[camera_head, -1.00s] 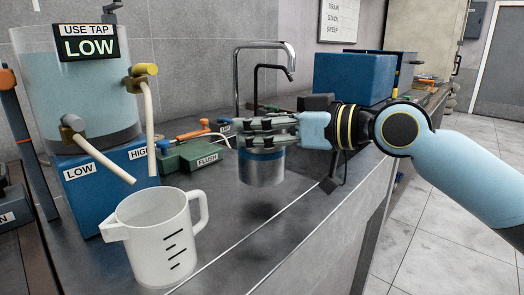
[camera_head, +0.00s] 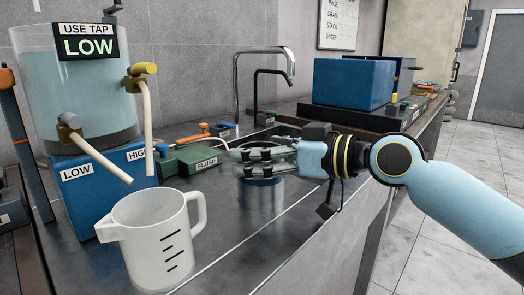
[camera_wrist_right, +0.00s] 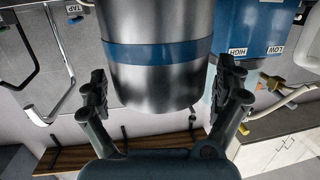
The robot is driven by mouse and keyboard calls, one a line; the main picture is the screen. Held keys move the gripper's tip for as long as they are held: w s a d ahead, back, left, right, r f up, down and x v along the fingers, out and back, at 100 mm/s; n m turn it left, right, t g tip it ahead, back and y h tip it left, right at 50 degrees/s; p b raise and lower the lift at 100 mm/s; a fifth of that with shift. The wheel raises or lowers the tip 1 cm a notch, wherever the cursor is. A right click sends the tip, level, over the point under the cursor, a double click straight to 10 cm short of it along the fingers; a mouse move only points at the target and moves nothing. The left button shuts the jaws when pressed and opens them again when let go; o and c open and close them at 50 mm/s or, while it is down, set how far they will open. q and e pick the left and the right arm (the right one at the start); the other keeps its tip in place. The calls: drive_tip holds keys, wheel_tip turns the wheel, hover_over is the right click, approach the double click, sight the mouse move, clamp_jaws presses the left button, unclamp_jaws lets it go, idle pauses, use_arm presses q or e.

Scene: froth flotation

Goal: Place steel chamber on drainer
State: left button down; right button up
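The steel chamber (camera_wrist_right: 158,82) is a metal cylinder with a blue band. In the right wrist view it stands between the two fingers of my right gripper (camera_wrist_right: 165,95), which flank it closely. In the head view my right gripper (camera_head: 262,161) is above the dark counter, its fingers covering the chamber's upper part. I cannot make out the drainer. My left gripper is not in view.
A white jug (camera_head: 155,240) stands at the front left. Taps (camera_head: 238,85) rise behind the chamber. A blue box (camera_head: 352,83) stands at the back right.

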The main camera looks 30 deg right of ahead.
drive_tip(key=shift+r, duration=0.1)
drive_tip(key=shift+s+d, duration=0.1)
drive_tip(key=shift+s, duration=0.05)
drive_tip(key=p+v, duration=0.7)
drive_tip(key=v, duration=0.4)
drive_tip(key=shift+s+d, duration=0.15)
drive_tip(key=shift+s, duration=0.15)
